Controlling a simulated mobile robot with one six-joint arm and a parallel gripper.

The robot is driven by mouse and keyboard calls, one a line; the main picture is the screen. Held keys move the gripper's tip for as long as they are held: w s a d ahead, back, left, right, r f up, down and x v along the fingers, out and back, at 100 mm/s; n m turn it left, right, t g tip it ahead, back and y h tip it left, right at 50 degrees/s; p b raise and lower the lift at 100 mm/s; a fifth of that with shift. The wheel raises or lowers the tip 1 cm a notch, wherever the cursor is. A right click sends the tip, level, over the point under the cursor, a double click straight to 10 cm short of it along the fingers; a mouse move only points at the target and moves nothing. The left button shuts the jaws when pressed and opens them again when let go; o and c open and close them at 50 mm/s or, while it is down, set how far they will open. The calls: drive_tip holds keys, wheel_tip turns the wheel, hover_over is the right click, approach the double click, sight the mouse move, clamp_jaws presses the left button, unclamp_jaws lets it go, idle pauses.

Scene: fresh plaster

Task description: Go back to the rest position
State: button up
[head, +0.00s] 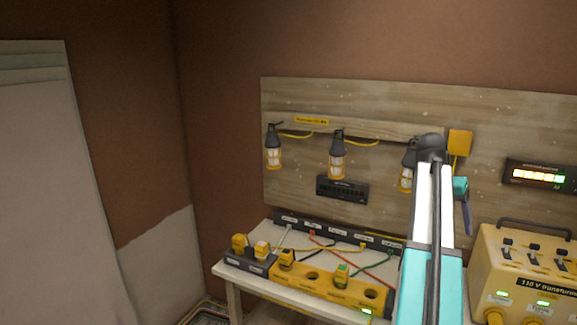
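My arm rises from the lower right of the head view, with white and teal links and a dark joint at its top. Beyond that joint, a small teal part and a dark, narrow part, which seems to be my gripper (467,216), show to the right of the arm. It hangs in front of the wooden backboard (285,190), above the right end of the bench. The rest of it is hidden behind the arm links, and its fingers cannot be made out. I cannot tell whether it holds anything.
A white bench (232,275) carries a yellow socket strip (318,287) with plugs and coloured cables. Caged lamps (337,160) hang above from a wooden rail. A yellow transformer (515,265) stands at the right, below a lit display (540,174). The left side is free of objects near the arm.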

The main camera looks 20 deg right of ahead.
drive_tip(key=w+a+f+n+g+y+b, duration=0.15)
drive_tip(key=w+a+f, duration=0.25)
drive_tip(key=a+f, duration=0.55)
drive_tip(key=w+a+f+n+b, duration=0.15)
drive_tip(key=w+a+f, duration=0.3)
drive_tip(key=f, duration=0.95)
drive_tip(key=w+a+f+n+y+b, duration=0.1)
drive_tip(key=w+a+f+n, duration=0.15)
drive_tip(key=a+f, duration=0.75)
drive_tip(key=s+a+f+n+g+b, duration=0.1)
drive_tip(key=s+a+f+n, duration=0.1)
drive_tip(key=a+f, duration=0.65)
drive_tip(key=s+a+f+n+g+b, duration=0.15)
drive_tip(key=a+f, duration=0.35)
drive_tip(key=f, duration=0.7)
drive_tip(key=s+a+f+n+y+b, duration=0.1)
drive_tip(key=s+a+f+n, duration=0.1)
drive_tip(key=s+a+f, duration=0.7)
drive_tip(key=s+a+f+n+b, duration=0.2)
drive_tip(key=s+a+f+n, duration=0.1)
drive_tip(key=s+a+f, duration=0.7)
drive_tip(key=s+f, duration=0.3)
drive_tip(key=s, duration=0.1)
drive_tip(key=shift+s+f+y, duration=0.15)
drive_tip(key=shift+s+y, duration=0.1)
drive_tip(key=shift+y, duration=0.1)
drive_tip(key=shift+d, duration=0.15)
